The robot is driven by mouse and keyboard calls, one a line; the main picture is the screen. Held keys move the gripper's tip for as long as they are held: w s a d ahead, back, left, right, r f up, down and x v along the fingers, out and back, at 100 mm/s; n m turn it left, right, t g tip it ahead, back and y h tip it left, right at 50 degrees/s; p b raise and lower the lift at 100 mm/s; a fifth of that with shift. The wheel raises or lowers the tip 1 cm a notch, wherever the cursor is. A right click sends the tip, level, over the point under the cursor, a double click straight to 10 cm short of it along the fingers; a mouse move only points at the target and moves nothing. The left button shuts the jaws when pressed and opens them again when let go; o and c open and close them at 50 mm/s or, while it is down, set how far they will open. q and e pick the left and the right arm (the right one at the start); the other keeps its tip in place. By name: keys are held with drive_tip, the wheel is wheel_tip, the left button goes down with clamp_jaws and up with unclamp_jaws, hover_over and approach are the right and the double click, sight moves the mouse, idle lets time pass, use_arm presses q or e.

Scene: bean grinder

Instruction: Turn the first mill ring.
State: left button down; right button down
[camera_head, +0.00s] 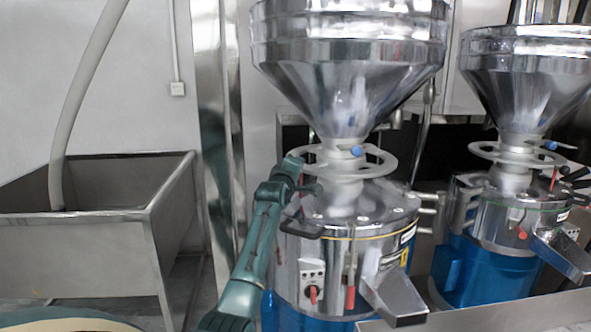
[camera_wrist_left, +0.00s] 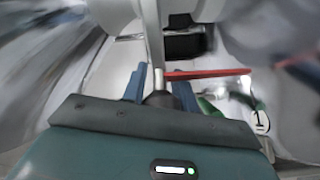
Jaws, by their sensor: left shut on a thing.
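The first mill (camera_head: 340,215) is the nearer steel mill, with a large cone hopper and a blue base. In the left wrist view the fingers (camera_wrist_left: 160,77) close around a narrow grey piece of the ring (camera_wrist_left: 153,35). The exact contact is partly hidden by the gripper body. My right gripper is not in view.
A second mill (camera_head: 510,210) with its own ring (camera_head: 500,152) stands to the right. A steel sink (camera_head: 80,255) with a hose (camera_head: 75,110) is at the left. A spout (camera_head: 395,296) juts out at the first mill's front. A red bar (camera_wrist_left: 207,73) shows beside my fingers.

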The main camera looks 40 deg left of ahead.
use_arm(q)
drive_tip(key=shift+d+r, duration=0.15)
idle(0.5)
drive_tip(key=c, duration=1.5)
unclamp_jaws()
drive_tip(key=shift+c, duration=0.2)
drive_tip(key=o, duration=0.4)
drive_tip(key=shift+w, duration=0.15)
drive_tip(key=shift+o, duration=0.2)
